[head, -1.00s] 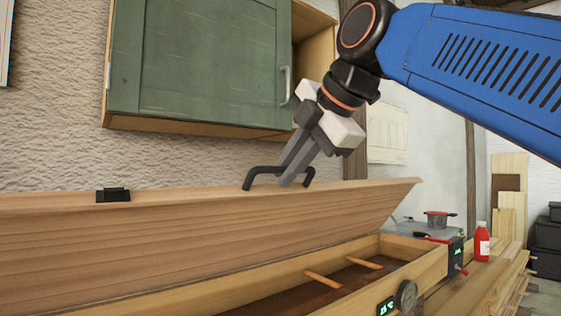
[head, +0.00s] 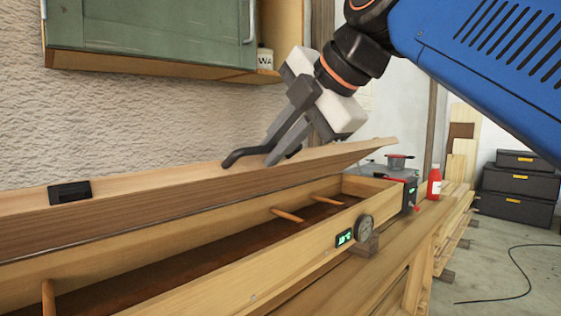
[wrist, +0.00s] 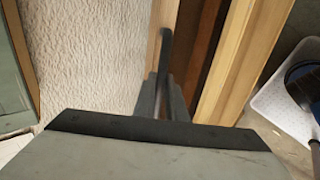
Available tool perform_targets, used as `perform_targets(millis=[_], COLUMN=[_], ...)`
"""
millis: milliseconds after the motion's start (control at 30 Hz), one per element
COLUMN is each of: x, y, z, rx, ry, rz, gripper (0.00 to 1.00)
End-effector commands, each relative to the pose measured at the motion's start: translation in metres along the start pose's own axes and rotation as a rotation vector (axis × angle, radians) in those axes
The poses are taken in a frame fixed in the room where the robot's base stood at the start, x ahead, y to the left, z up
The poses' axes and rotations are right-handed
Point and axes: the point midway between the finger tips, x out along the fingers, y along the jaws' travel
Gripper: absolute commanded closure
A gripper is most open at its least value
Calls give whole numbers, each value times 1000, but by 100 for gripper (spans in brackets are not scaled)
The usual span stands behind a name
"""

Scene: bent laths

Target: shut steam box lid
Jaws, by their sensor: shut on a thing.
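The steam box lid (head: 190,185) is a long wooden board, tilted open along the back of the box, with its raised edge above the box opening. Its dark bar handle (head: 243,154) is near the right end. My gripper (head: 277,152) is shut on the handle; in the wrist view the fingers (wrist: 163,100) are around the dark handle bar (wrist: 166,48). The steam box (head: 230,287) is a long open wooden trough with dowels (head: 287,215) across its inside. A black latch part (head: 69,194) sits on the lid's edge at the left.
A gauge (head: 364,228) and a green display (head: 345,237) are on the box front. A green cupboard (head: 150,30) hangs above.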

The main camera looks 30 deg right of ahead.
Motion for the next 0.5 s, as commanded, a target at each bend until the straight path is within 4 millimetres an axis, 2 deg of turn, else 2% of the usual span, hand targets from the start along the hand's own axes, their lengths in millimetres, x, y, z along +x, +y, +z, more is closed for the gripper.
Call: perform_targets(millis=[100, 500], x=[3, 5], y=[-10, -30], z=[1, 1], rx=[4, 4], ry=[-2, -2], rz=[-2, -2], gripper=[100, 100])
